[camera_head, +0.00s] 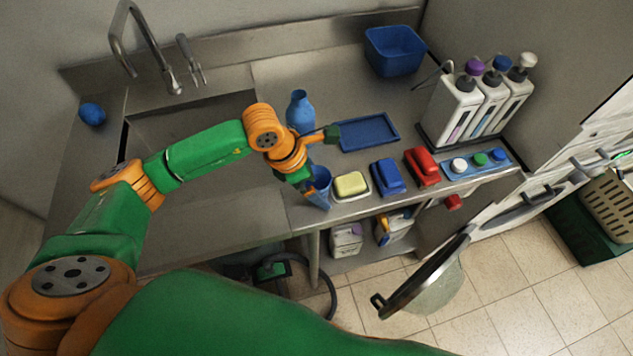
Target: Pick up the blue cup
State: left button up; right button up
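The blue cup (320,190) stands on the steel counter near its front edge, left of the yellow sponge. Part of its upper left side is hidden by my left gripper. My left gripper (315,156) is above and just behind the cup, with its two green-tipped fingers spread apart. The lower finger is close to the cup's rim; I cannot tell whether they touch. Nothing shows between the fingers. My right gripper is not in view.
A blue vase (300,111) stands just behind my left gripper. A blue tray (367,133) lies to its right. A yellow sponge (351,185), a blue item (388,177) and a red item (422,166) line the front edge. White dispensers (454,107) stand at right; the sink is at left.

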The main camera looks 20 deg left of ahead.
aim_at(317, 175)
pick_arm(q)
jog(key=c, duration=1.2)
jog(key=shift+r, duration=0.15)
jog(key=shift+c, duration=0.2)
jog(key=shift+r, duration=0.45)
notch_tip(317, 175, up, 2)
jog(key=s+a+r+b, duration=0.2)
jog(key=s+r+b, duration=0.5)
jog(key=s+r, duration=0.3)
jog(key=shift+s+a, duration=0.25)
jog(key=shift+s, duration=1.7)
